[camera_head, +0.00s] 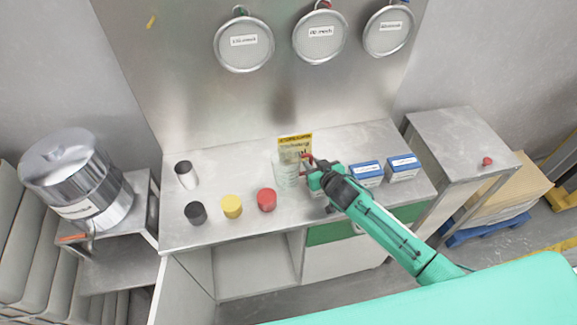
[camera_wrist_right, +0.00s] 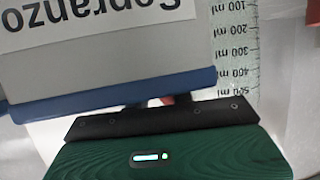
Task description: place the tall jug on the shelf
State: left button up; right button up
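A tall clear jug (camera_head: 286,172) stands upright toward the back middle of the metal counter. Its millilitre scale shows at the right of the right wrist view (camera_wrist_right: 238,45). My right gripper (camera_head: 306,159) is at the jug's right side, near its upper part. Its red fingertips are small in the head view and mostly hidden in the wrist view, so its opening and any contact are unclear. An open shelf compartment (camera_head: 255,268) shows under the counter; which shelf the task means is unclear. My left gripper is out of view.
Blue-and-white boxes (camera_head: 403,167) stand right of the gripper; one labelled box (camera_wrist_right: 105,50) is close in the wrist view. Black (camera_head: 195,212), yellow (camera_head: 232,206) and red (camera_head: 266,200) cups line the front.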

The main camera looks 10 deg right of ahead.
jog(key=shift+x, duration=1)
jog(key=shift+c, duration=0.3)
grip_shut()
jog(key=shift+r, duration=0.1)
